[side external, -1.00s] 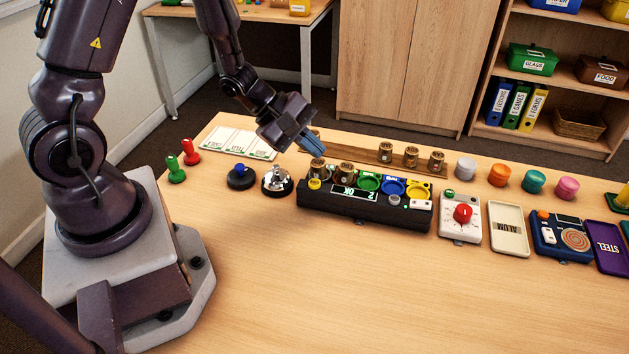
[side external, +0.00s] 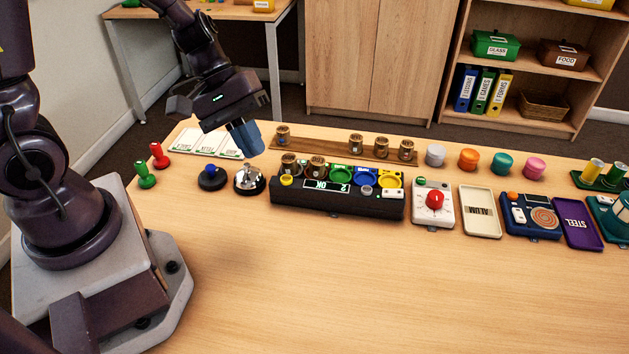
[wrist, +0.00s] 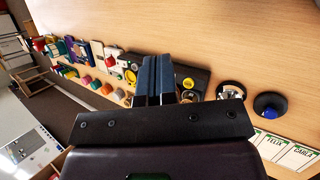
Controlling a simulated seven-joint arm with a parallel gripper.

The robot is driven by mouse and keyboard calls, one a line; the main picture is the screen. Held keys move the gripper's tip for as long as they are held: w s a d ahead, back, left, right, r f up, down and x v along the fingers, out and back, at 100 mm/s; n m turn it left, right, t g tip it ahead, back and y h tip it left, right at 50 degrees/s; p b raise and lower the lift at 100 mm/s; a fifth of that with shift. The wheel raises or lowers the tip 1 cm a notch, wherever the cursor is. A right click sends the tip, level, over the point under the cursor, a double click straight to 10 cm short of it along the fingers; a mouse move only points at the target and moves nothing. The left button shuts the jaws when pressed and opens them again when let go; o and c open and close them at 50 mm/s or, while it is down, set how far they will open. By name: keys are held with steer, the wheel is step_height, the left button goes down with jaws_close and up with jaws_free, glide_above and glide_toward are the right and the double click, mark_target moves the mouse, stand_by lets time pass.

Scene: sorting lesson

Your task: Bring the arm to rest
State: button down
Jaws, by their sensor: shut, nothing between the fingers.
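My gripper (side external: 246,138) hangs in the air near the silver bell (side external: 249,178), at the back of the table, with its blue fingers pointing down. The fingers are together and hold nothing. In the wrist view the blue fingers (wrist: 154,78) lie side by side, hiding part of the black sorting box. That box (side external: 335,207) stands right of the bell, with coloured rings on top and a small display reading "2 OK". Two small brown pots (side external: 289,163) sit in its left places.
A wooden rack (side external: 330,146) with several brown pots runs behind the box. A blue-knobbed black button (side external: 211,178), red and green pegs (side external: 159,156) and white name cards (side external: 215,142) are at left. Dial box (side external: 433,205), trays and coloured knobs fill the right. The front table (side external: 380,290) is clear.

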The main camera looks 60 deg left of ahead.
steer(key=s+a+r+m+t+y, duration=0.1)
steer(key=s+r+m+t+y, duration=0.1)
steer(key=r+m, duration=0.3)
steer(key=s+a+r+m+t+y, duration=0.1)
steer(key=s+r+m+y, duration=0.4)
steer(key=r, duration=0.5)
steer(key=shift+t, duration=0.5)
steer(key=shift+s+r, duration=0.1)
